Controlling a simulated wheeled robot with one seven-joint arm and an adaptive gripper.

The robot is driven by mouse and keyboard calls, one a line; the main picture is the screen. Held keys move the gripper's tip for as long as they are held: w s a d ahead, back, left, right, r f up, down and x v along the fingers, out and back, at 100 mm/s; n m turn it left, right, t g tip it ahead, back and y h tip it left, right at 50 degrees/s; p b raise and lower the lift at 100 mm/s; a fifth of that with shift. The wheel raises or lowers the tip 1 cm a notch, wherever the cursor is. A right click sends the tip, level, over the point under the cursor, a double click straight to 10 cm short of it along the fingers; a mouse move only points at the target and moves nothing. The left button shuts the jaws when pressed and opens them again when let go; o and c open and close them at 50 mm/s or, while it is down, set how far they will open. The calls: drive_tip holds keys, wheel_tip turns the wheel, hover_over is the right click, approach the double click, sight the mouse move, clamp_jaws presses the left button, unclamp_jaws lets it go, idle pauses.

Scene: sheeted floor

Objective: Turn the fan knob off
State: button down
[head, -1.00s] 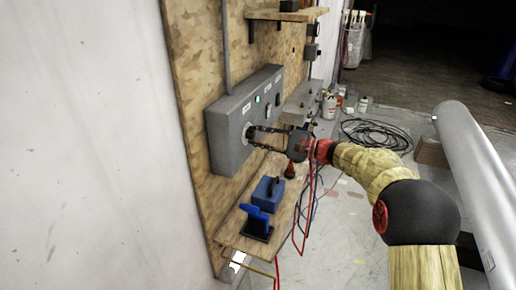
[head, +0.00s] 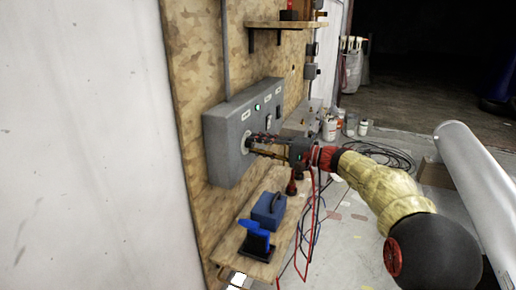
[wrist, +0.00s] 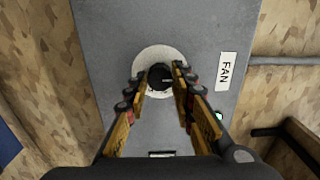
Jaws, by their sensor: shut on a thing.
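The grey control box (head: 228,150) is mounted on the plywood board. In the wrist view the black fan knob (wrist: 160,77) sits on a round pale plate (wrist: 159,58) beside the white "FAN" label (wrist: 226,71). My gripper (head: 254,145) reaches the box's front face from the right. In the wrist view its two fingers (wrist: 161,78) are on either side of the knob and shut on it. The fingers partly hide the knob's sides, and I cannot make out its pointer.
Below the box is a wooden shelf (head: 235,243) with a blue box (head: 269,209) and a blue tool on a black base (head: 256,240). Red and dark cables hang off its edge. An upper shelf (head: 285,24) juts out above. Bottles (head: 330,128) and coiled cable (head: 383,153) lie beyond.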

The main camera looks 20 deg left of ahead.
drive_tip(key=shift+f, duration=0.1)
drive_tip(key=c, duration=1.5)
unclamp_jaws()
drive_tip(key=d, duration=1.2)
drive_tip(key=shift+s, duration=0.45)
drive_tip(key=shift+w, duration=0.1)
